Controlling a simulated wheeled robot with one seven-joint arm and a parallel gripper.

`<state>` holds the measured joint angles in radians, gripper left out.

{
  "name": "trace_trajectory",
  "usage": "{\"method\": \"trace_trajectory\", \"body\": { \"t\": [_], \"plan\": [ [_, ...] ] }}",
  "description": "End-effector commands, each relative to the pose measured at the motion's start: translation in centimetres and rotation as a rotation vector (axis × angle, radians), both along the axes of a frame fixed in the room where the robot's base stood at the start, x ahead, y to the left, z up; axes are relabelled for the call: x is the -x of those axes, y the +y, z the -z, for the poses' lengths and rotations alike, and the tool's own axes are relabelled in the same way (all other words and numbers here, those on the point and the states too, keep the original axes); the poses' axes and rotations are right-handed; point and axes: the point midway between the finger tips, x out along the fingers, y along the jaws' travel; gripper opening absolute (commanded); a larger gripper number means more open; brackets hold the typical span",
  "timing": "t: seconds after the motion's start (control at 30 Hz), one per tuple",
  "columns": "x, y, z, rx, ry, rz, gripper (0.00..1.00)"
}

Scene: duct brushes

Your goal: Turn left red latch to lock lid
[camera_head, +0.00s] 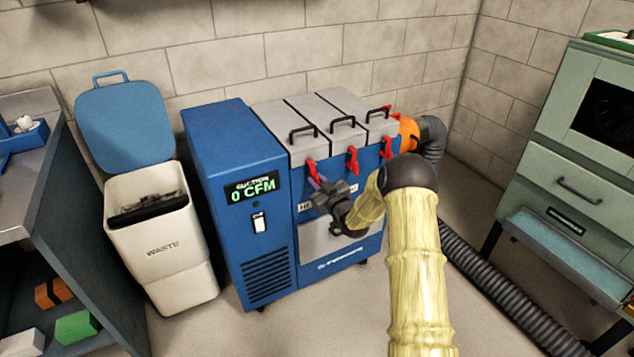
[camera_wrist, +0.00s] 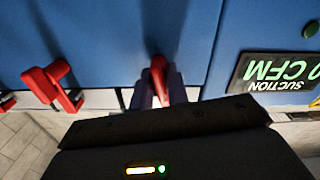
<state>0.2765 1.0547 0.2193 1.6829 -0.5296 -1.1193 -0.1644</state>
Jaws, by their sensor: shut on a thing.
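The blue suction machine (camera_head: 235,160) stands against the wall with several grey lids side by side on top. The left red latch (camera_head: 311,167) is at the front edge of the left lid (camera_head: 283,122). My gripper (camera_head: 318,186) is at this latch, in front of the blue face. In the wrist view, the dark fingers (camera_wrist: 159,92) are shut around the red latch handle (camera_wrist: 158,68), one on each side. The fingers partly hide the latch. The middle red latch (camera_head: 352,160) is to its right and also shows in the wrist view (camera_wrist: 55,85).
The right red latch (camera_head: 387,147) is near an orange fitting (camera_head: 408,133) and a dark hose (camera_head: 480,270). A white waste bin (camera_head: 160,240) with a raised blue lid stands left. A green cabinet (camera_head: 565,165) stands right. The machine's display (camera_head: 253,189) reads 0 CFM.

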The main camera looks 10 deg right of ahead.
Motion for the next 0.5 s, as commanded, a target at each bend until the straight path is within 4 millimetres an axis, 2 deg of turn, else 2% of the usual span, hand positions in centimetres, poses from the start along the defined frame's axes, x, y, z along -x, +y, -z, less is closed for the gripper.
{"method": "trace_trajectory", "body": {
  "t": [0.2, 0.5],
  "plan": [
    [0.07, -0.08, 0.24, -0.129, 0.047, 0.0, 0.0],
    [0.07, -0.12, 0.3, -0.203, 0.072, 0.001, 0.0]
  ]
}}
